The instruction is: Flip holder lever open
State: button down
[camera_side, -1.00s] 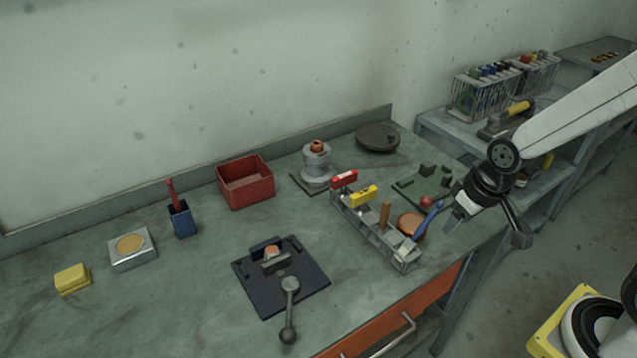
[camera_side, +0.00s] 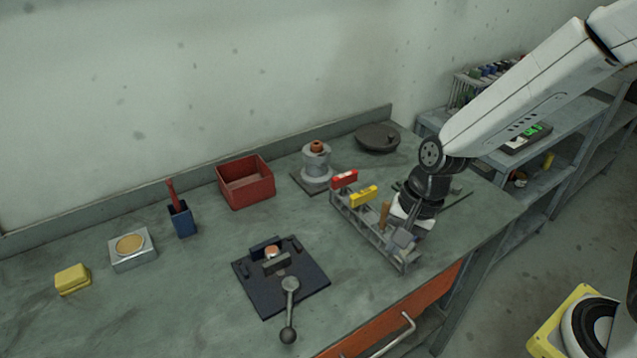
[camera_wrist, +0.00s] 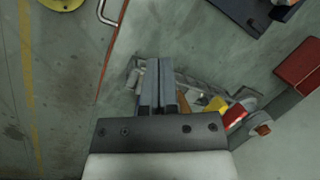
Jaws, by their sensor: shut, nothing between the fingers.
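The holder is a dark square plate (camera_side: 305,292) on the bench with a clamp block (camera_side: 277,263) and a copper-coloured round piece (camera_side: 271,251) at its back. Its lever (camera_side: 290,300) has a grey hub and a dark ball knob (camera_side: 288,336) that points toward the bench's front edge. In the wrist view only a corner of the dark plate (camera_wrist: 240,12) shows, at the top right. My gripper (camera_side: 403,238) is over the tool rack, right of the holder and well apart from the lever. In the wrist view its fingers (camera_wrist: 157,68) are together and empty.
The grey tool rack (camera_side: 375,240) holds red-handled (camera_side: 344,179) and yellow-handled (camera_side: 363,195) tools beside my gripper. A red bin (camera_side: 246,183) and a grey valve body (camera_side: 316,165) stand behind. The bench between rack and holder is clear.

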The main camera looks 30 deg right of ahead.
aim_at(289, 308)
jog(key=a+m+g+y, duration=0.1)
jog(key=a+m+y, duration=0.1)
jog(key=a+m, duration=0.5)
jog(key=shift+w+a+f, duration=0.35)
jog(key=shift+a+f, duration=0.05)
jog(key=shift+a, duration=0.85)
jog(key=shift+f, duration=0.1)
jog(key=shift+x, duration=4.8)
jog(key=shift+s+a, duration=0.1)
jog(key=shift+a, duration=1)
jog(key=shift+a+r, duration=0.2)
jog(key=shift+a, duration=0.3)
jog(key=shift+a+r, duration=0.15)
jog(key=shift+a, duration=0.35)
